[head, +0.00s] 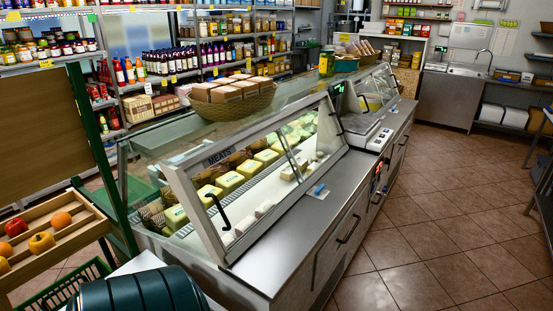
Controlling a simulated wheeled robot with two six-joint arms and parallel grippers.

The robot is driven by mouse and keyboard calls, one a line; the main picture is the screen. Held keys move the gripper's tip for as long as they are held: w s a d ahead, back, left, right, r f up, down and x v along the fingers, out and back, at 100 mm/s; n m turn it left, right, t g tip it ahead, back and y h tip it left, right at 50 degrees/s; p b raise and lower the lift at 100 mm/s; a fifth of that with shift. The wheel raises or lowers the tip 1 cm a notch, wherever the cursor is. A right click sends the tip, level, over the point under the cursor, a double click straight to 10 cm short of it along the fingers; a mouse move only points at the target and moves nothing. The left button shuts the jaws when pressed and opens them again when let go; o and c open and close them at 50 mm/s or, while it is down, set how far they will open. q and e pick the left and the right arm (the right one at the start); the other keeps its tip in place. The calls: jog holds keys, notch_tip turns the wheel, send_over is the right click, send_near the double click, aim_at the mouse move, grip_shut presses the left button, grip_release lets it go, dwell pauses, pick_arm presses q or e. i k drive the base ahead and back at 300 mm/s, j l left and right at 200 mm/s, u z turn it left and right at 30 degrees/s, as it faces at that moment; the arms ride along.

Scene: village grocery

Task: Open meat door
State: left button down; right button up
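The glass display case (180,178) runs from the near middle toward the back right. A second black handle (337,122) shows farther right on the sloped front. Yellow and white wrapped blocks (229,182) lie inside the case. Neither of my grippers is in view.
A steel ledge (290,232) runs below the glass, with a scale (369,138) farther along. Drawers with black handles (349,229) are under it. A wicker basket (233,106) stands on top. A fruit rack (50,238) is at left. Tiled floor (440,225) is clear at right.

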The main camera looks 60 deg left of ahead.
aim_at(203, 165)
jog(key=u, duration=3.1)
